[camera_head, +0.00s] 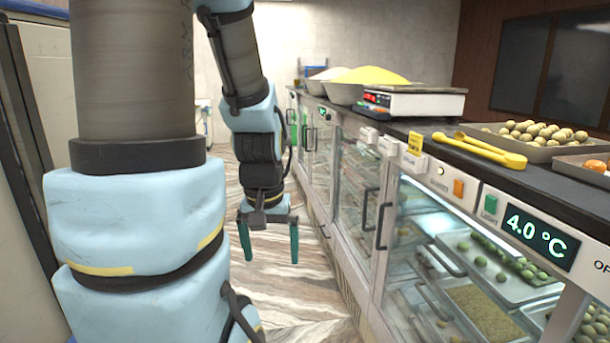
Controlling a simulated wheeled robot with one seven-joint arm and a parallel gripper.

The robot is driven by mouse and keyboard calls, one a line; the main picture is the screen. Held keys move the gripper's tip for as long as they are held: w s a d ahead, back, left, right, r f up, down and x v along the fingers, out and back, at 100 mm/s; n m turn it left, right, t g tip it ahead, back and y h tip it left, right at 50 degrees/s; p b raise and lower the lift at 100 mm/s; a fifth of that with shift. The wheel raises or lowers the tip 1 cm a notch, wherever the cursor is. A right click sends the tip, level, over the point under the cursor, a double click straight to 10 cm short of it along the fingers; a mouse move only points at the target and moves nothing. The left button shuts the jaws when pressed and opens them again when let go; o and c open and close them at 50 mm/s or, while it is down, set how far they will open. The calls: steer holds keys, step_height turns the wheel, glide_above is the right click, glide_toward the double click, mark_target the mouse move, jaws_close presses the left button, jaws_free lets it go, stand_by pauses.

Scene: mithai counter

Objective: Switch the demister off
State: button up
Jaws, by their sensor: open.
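An orange rocker switch (458,188) and a green rocker switch (490,205) sit on the white control strip along the top front of the display counter. A small lit indicator (441,171) is just left of the orange switch. The small labels beside the switches are too small to read surely, so I cannot tell for certain which one is the demister's. My gripper (269,242) hangs pointing down over the aisle floor, left of the counter. Its two green fingers are apart with nothing between them. It is well away from the switches and touches nothing.
The glass-fronted counter holds trays of sweets, with a display (537,237) reading 4.0 °C. Door handles (384,222) stick out into the aisle. On top are a scale (410,100), yellow tongs (480,149), a sweets tray (550,152) and bowls. The marbled floor (300,285) between is clear.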

steer(key=shift+s, duration=0.1)
steer(key=shift+c, duration=0.2)
